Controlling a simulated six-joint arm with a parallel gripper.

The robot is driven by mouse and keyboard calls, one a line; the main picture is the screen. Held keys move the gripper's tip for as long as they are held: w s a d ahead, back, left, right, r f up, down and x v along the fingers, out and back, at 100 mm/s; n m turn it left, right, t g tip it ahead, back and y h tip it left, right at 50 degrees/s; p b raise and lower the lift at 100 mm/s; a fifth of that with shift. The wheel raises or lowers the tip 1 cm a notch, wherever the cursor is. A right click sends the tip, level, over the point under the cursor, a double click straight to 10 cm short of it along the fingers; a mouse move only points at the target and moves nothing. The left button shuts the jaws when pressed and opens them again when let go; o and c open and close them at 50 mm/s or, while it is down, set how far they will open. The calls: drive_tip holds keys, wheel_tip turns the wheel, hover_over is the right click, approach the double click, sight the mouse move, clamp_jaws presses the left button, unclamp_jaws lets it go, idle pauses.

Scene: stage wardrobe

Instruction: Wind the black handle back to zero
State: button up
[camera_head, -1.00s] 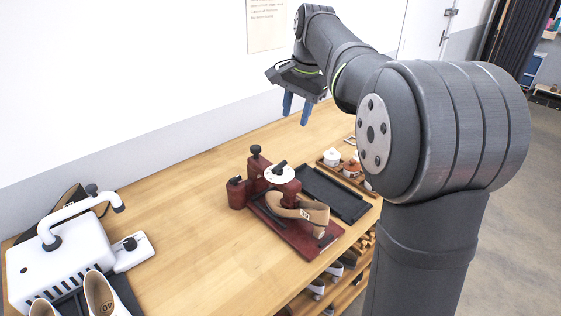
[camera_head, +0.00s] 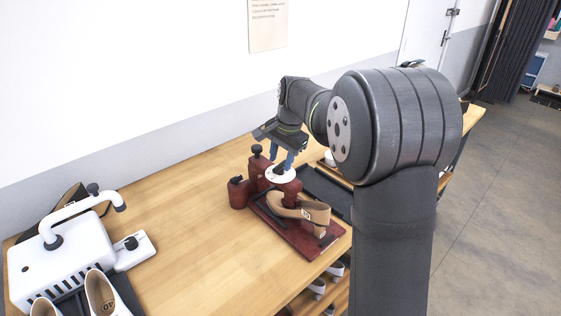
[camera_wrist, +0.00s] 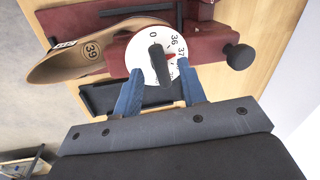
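The black handle (camera_wrist: 158,63) sits at the middle of a white dial (camera_wrist: 144,57) marked 0, 36 and 37. The handle's ends point roughly up and down in the wrist view, and a red pointer lies near 36 and 37. The dial tops a dark red shoe stretcher (camera_head: 238,193) on the table. My gripper (camera_wrist: 160,88) is open, its blue fingers on either side of the handle's lower end with gaps.
A tan shoe (camera_head: 290,207) marked 39 is on the stretcher. A black tray (camera_head: 325,192) lies behind it. A white machine (camera_head: 70,255) with a curved arm stands at the left, with white shoes (camera_head: 100,292) in front. Bare wooden table (camera_head: 185,215) lies between.

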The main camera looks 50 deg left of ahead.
drive_tip(key=shift+a+f, duration=0.15)
drive_tip(key=shift+f, duration=0.6)
clamp_jaws()
